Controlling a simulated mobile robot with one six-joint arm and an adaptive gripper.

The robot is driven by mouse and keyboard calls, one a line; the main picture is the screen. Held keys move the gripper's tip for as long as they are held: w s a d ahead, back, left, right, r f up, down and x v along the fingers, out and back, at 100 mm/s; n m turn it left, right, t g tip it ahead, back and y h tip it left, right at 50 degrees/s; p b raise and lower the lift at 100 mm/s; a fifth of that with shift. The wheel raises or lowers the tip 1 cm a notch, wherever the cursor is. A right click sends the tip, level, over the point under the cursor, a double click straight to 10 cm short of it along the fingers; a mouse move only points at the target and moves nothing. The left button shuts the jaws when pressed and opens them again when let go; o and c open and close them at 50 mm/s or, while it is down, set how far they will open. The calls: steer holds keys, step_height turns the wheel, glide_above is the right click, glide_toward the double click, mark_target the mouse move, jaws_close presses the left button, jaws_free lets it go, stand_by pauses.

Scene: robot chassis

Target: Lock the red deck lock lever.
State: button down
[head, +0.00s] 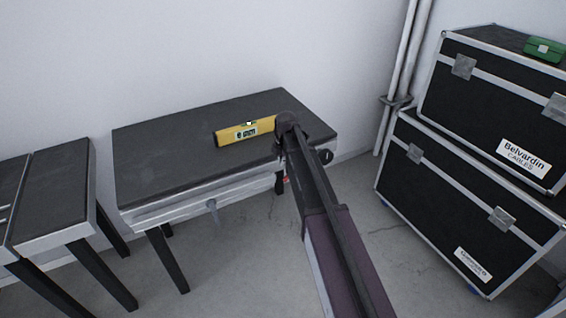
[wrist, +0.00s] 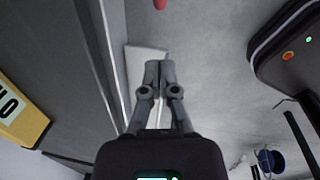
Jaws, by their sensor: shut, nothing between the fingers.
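A red rounded tip, likely the red lock lever (wrist: 160,4), shows at the top edge of the wrist view; the rest of it is cut off. In the head view a small red spot (head: 285,180) shows beside my arm, below the deck's front edge. The dark-topped deck (head: 180,150) stands against the wall. My gripper (wrist: 163,68) is shut and empty, apart from the red tip and alongside the deck's edge, over a pale plate (wrist: 147,62).
A yellow spirit level (head: 235,132) lies on the deck, close to my wrist. Another dark deck (head: 57,190) stands left. Stacked black cases (head: 465,195) stand right, with a green box (head: 545,49) on top.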

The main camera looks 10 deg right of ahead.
steer(key=b, duration=0.5)
glide_above(287, 178)
steer(key=s+a, duration=0.2)
steer(key=a, duration=0.1)
steer(key=shift+f, duration=2.75)
steer(key=shift+w+d+f+b, duration=1.05)
steer(key=shift+d+f, duration=0.1)
steer(key=shift+d, duration=0.15)
steer(key=shift+d, duration=0.2)
steer(key=shift+f, duration=0.1)
